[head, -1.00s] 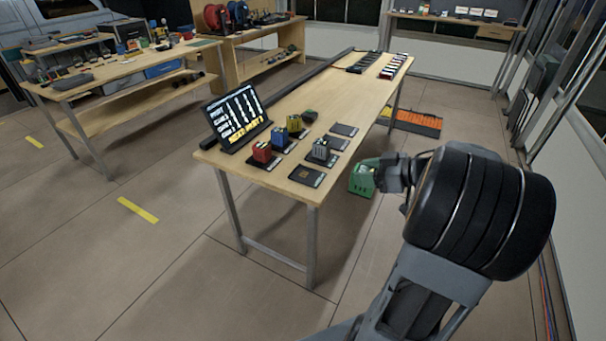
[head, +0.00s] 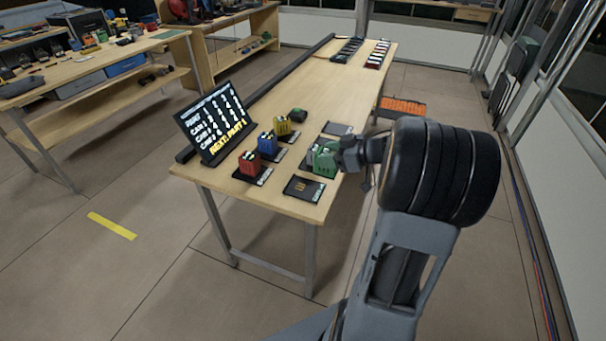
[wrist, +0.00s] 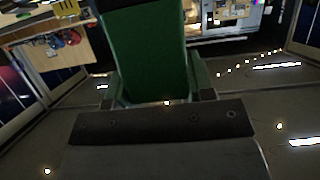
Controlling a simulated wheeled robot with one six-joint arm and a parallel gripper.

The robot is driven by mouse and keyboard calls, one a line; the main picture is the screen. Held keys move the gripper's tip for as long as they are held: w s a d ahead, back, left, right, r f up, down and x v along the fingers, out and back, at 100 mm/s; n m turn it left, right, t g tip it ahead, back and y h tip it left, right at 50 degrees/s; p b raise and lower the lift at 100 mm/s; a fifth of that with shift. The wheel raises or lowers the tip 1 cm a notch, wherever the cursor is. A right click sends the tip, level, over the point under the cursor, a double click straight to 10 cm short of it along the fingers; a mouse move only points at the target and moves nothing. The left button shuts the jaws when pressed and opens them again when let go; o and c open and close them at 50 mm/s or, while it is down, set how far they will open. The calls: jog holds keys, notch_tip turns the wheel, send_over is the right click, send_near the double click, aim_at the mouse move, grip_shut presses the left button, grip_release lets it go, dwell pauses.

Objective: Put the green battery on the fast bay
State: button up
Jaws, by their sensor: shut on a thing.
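The green battery (head: 323,160) is held in my gripper (head: 340,156) at the right edge of the workbench. Whether it touches anything there is hard to tell. In the wrist view, the green battery (wrist: 145,55) fills the upper middle, between the jaws (wrist: 158,98). A dark pad with a small orange mark (head: 303,188) lies empty at the bench's front corner. I cannot read which pad is the fast bay. Another flat pad (head: 338,128) lies behind the green battery. The pad with the grey battery is mostly hidden by the green one.
A red battery (head: 250,163), a blue battery (head: 267,144) and a yellow battery (head: 282,127) stand on pads along the left. A tilted screen (head: 220,122) stands beside them. The far middle of the workbench (head: 330,90) is clear.

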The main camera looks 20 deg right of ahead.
jog(key=shift+w+a+f+b, duration=0.4)
jog(key=shift+w+a+f, duration=0.3)
jog(key=shift+w+f, duration=0.75)
jog(key=shift+w+a+f+b, duration=0.45)
jog(key=shift+w+a+f, duration=0.4)
jog(key=shift+f, duration=1.1)
jog(key=shift+w+a+f+b, duration=0.4)
jog(key=shift+w+a+f, duration=0.2)
jog(key=shift+w+f, duration=0.85)
jog(key=shift+s+f, duration=0.3)
jog(key=shift+f, duration=0.1)
jog(key=o, duration=1.1)
